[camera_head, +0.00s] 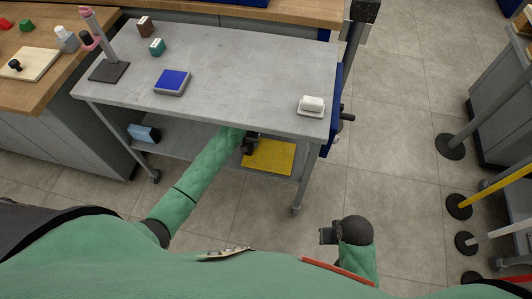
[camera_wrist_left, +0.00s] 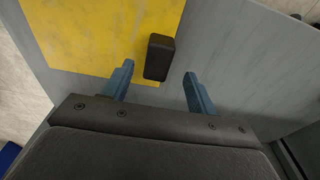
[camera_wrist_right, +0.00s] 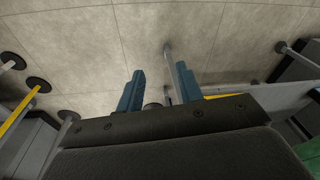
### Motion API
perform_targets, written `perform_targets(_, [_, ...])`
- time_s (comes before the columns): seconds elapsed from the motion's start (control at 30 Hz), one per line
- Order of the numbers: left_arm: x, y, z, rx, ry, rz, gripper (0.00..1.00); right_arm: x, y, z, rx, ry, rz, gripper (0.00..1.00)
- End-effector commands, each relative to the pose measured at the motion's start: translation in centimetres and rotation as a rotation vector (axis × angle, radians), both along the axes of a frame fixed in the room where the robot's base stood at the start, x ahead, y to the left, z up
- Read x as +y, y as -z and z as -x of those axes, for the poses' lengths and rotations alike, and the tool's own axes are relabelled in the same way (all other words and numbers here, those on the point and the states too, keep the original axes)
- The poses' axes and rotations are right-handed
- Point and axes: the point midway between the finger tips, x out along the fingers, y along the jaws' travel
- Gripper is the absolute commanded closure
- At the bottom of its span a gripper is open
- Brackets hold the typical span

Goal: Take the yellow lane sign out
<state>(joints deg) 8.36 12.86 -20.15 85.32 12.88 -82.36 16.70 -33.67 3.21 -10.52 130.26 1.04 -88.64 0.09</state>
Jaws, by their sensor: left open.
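The yellow lane sign (camera_head: 272,157) is a flat yellow panel lying on the lower shelf of the grey cart, at its right end. In the left wrist view the yellow panel (camera_wrist_left: 100,30) fills the upper left, and a small black block handle (camera_wrist_left: 160,57) stands at its edge. My left gripper (camera_head: 250,143) reaches under the cart top at the sign's left side. Its open fingers (camera_wrist_left: 153,85) point towards the black handle, which shows between and just beyond the tips; contact cannot be told. My right gripper (camera_wrist_right: 157,80) is open and empty over the floor.
The cart's top (camera_head: 230,75) hangs over the shelf and carries a blue pad (camera_head: 172,80), small stamps and a white dish (camera_head: 312,105). A light blue box (camera_head: 144,133) lies on the shelf's left. Posts with round black bases (camera_head: 449,146) stand at the right.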

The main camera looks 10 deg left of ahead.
Motion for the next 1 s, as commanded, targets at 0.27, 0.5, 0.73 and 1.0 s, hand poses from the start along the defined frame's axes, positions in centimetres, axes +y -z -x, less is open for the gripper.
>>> perform_targets(0.27, [-0.4, 2.8, -0.5, 0.001, 0.001, 0.001, 0.42, -0.2, 3.8, -0.7, 0.001, -0.001, 0.01, 0.64])
perform_targets(0.5, [-0.4, 4.8, -0.7, 0.0, 0.001, 0.001, 0.42, -0.1, 5.0, -0.7, 0.0, -0.001, 0.009, 0.64])
perform_targets(0.73, [-0.3, 4.9, -0.7, -0.001, 0.001, 0.001, 0.44, -0.1, 5.0, -0.7, 0.0, 0.0, 0.008, 0.64])
perform_targets(1.0, [-0.3, 4.9, -0.7, 0.0, 0.001, 0.001, 0.97, -0.1, 5.0, -0.7, 0.0, -0.001, 0.008, 0.64])
